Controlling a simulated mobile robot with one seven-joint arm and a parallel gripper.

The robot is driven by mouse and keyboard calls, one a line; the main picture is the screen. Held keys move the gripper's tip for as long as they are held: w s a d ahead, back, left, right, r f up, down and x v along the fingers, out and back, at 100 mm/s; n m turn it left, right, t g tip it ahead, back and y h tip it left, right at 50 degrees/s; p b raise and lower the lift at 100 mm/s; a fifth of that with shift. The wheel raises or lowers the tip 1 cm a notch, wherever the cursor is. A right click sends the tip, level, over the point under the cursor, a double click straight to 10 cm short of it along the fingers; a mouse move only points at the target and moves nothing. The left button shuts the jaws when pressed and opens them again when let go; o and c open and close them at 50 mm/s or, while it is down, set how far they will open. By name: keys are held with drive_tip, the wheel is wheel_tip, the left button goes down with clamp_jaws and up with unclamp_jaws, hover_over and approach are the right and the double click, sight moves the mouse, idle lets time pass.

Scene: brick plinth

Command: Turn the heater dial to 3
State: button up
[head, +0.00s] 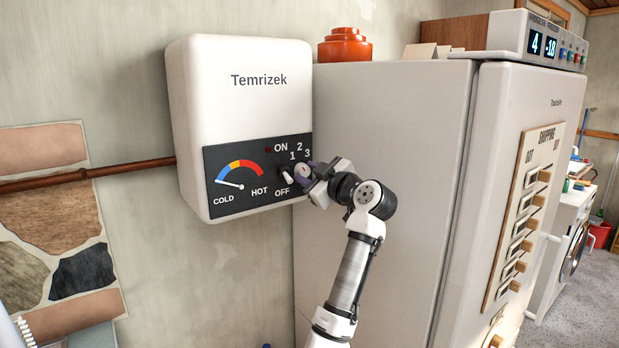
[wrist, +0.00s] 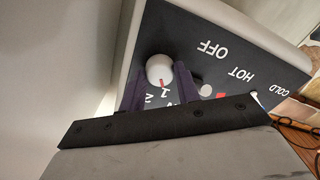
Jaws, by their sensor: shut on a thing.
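The white heater (head: 245,110), marked Temrizek, hangs on the wall with a dark control panel (head: 232,202) along its lower part. The round white dial (wrist: 158,67) has a red mark that points at about the 1 in the wrist view. My gripper (wrist: 161,76) has its two purple fingers on either side of the dial and is shut on it. In the head view my gripper (head: 308,182) reaches the panel from the right and partly covers the dial (head: 301,171). The 3 shows in the head view, but I cannot make it out in the wrist view.
A small white knob (head: 287,177) sits left of the dial. The gauge needle (head: 230,184) points toward COLD. A tall fridge (head: 385,150) stands close on the right, behind my arm. A brown pipe (head: 90,176) runs into the heater's left side.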

drive_tip(key=m, duration=0.3)
drive_tip(key=shift+f+m+b, duration=0.1)
drive_tip(key=shift+m+b, duration=0.2)
drive_tip(key=shift+b, duration=0.1)
drive_tip(key=m, duration=0.4)
drive_tip(key=shift+m, duration=0.3)
drive_tip(key=m, duration=0.3)
drive_tip(key=shift+m, duration=0.3)
drive_tip(key=shift+m+p, duration=0.5)
drive_tip(key=shift+m, duration=1.3)
drive_tip(key=o, duration=1)
drive_tip(key=b+v, duration=0.5)
drive_tip(key=v, duration=0.9)
